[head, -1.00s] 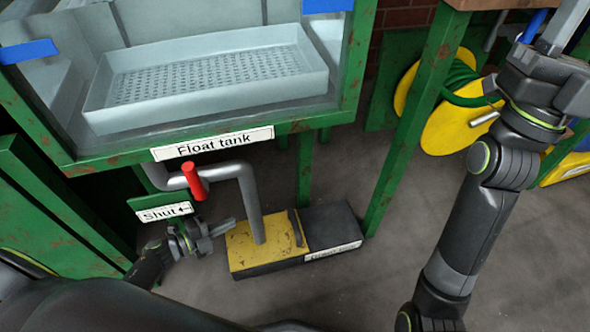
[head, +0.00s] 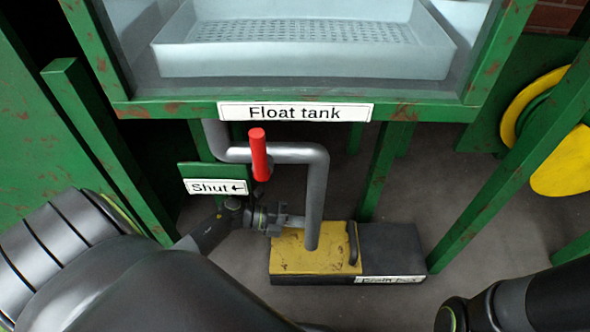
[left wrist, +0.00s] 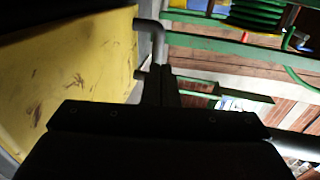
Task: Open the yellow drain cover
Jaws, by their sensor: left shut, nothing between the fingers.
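The yellow drain cover (head: 290,259) lies flat and closed on a dark box on the floor below the float tank. Its dark bar handle (head: 353,243) stands at the cover's right edge. My left gripper (head: 299,220) is shut and empty at the cover's back left, near the pipe and apart from the handle. In the left wrist view the scuffed yellow cover (left wrist: 75,80) fills the left side, and a grey bent bar (left wrist: 154,32) shows beyond the dark fingers. My right gripper is out of view.
The float tank (head: 295,112) with its green frame stands above. A red valve lever (head: 259,155) and a "Shut" sign (head: 215,186) are close behind my left arm. A green post (head: 510,170) and a yellow hose reel (head: 560,160) stand at the right. Bare floor lies in front of the box.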

